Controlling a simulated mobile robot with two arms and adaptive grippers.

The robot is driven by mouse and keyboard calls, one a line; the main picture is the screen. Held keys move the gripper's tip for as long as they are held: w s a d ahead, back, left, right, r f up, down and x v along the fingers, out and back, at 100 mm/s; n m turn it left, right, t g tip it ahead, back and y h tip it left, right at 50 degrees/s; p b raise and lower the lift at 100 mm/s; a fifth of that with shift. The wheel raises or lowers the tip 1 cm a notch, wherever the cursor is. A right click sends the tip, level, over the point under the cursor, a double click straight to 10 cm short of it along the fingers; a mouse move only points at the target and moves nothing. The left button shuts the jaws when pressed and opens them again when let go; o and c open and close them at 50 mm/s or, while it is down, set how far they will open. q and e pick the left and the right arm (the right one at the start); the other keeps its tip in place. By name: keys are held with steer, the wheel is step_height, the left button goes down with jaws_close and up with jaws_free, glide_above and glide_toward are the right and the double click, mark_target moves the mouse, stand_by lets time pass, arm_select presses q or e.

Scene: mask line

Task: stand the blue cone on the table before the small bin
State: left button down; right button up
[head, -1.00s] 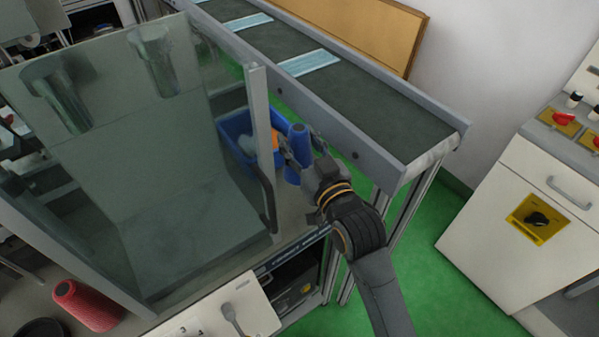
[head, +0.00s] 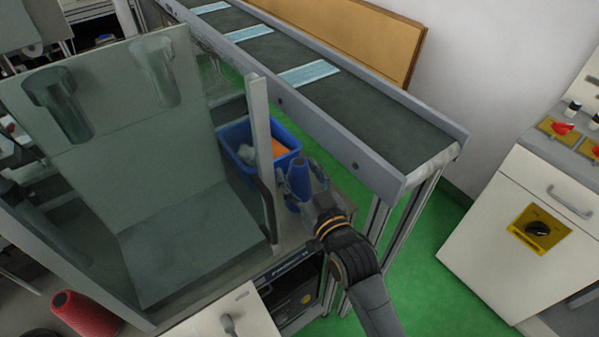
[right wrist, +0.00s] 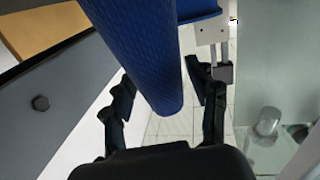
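The blue cone (head: 298,178) looks upright on the grey table, narrow end up, just in front of the small blue bin (head: 289,160). Its foot is partly hidden, so contact with the tabletop is hard to see. My right gripper (head: 302,174) is around the cone, a finger on each side. In the right wrist view the cone (right wrist: 150,50) lies between the spread fingers (right wrist: 160,88), with a gap at least on the right side, so the gripper looks open. The bin holds something orange and something pale. My left gripper is not in view.
A clear panel with a grey frame post (head: 262,150) and dark handle stands close left of the cone. The conveyor (head: 370,110) with light blue masks runs behind and right. A red cone (head: 86,314) lies at bottom left. A white cabinet (head: 510,215) stands right.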

steer(key=shift+r, duration=0.15)
steer(key=b+v, duration=0.1)
steer(key=v, duration=1.1)
stand_by(0.3)
